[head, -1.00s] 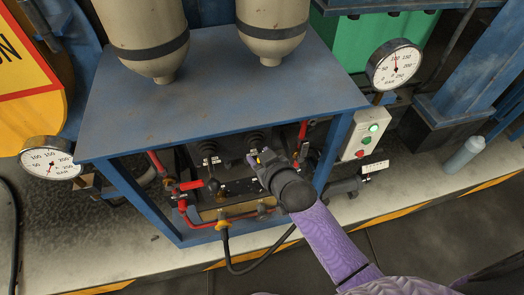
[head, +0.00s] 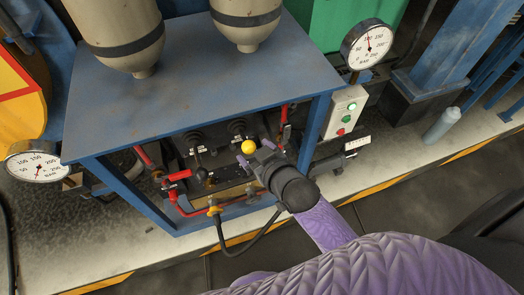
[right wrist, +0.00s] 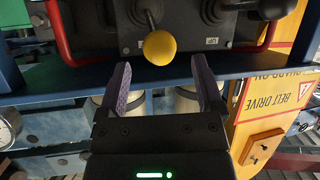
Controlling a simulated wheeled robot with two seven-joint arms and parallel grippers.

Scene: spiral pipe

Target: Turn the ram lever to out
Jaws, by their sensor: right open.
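A lever with a yellow ball knob (head: 249,147) stands on the dark control panel under the blue bench. In the right wrist view the yellow knob (right wrist: 160,48) shows beyond and between the fingertips. My right gripper (head: 256,153) is open, with its purple fingers spread to either side of the knob's line and not closed on it. In the right wrist view the right gripper (right wrist: 160,68) is empty. A second lever with a black knob (head: 202,174) is left of the yellow one. My left gripper is not in view.
The blue bench top (head: 200,95) overhangs the panel. Red pipes (head: 180,208) and a black hose (head: 240,253) lie in front and below. A white button box (head: 345,111) and a gauge (head: 368,43) stand at the right; another gauge (head: 37,162) is at the left.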

